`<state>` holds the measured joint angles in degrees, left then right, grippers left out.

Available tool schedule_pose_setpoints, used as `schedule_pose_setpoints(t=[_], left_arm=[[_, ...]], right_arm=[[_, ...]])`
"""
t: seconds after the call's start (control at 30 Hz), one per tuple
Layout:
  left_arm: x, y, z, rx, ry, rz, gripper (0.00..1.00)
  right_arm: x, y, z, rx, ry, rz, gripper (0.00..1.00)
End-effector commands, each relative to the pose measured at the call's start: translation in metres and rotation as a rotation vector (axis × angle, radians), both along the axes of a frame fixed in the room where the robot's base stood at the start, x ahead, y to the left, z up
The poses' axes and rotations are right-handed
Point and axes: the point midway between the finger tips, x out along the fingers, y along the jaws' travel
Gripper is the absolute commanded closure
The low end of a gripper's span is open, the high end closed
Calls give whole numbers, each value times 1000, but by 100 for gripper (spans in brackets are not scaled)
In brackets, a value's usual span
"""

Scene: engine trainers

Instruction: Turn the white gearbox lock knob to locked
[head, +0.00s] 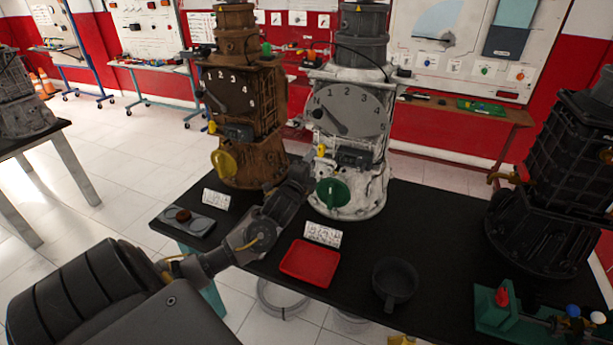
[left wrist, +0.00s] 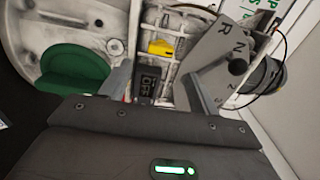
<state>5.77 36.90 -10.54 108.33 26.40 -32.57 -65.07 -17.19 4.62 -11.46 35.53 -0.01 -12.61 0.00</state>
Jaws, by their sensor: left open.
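The white gearbox (head: 356,192) stands upright on the black table, with a grey numbered dial (head: 348,108) on its front. A green knob (head: 333,193) sits low on it; it also shows at the left of the left wrist view (left wrist: 74,72). A small yellow part (left wrist: 160,48) and a black lettered block (left wrist: 147,82) are above and beside it. My left gripper (head: 310,161) is at the gearbox front, up and left of the green knob. In the left wrist view its open fingers (left wrist: 157,86) straddle the black block's area; contact cannot be told. My right gripper is not in view.
A rusty brown gearbox (head: 268,165) with a yellow knob (head: 223,163) stands close on the left. A red tray (head: 310,263), a black pan (head: 395,281) and white label cards (head: 323,234) lie in front. A dark gearbox (head: 560,170) stands at right.

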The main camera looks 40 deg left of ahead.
Motion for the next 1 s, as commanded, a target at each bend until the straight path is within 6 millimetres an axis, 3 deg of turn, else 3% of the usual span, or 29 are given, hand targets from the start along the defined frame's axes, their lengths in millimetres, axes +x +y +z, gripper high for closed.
schedule_pose_setpoints(t=[0.1, 0.3, 0.87, 1.0], left_arm=[[-18, -7, -2, -1, 1, -2, 38], [-33, -11, 0, 0, 0, 0, 38], [-34, -12, 0, 0, 0, 0, 38], [-39, -21, -14, -52, 28, -8, 38]], right_arm=[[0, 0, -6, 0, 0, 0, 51], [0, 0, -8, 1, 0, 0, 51], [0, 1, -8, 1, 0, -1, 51], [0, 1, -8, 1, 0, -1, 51]])
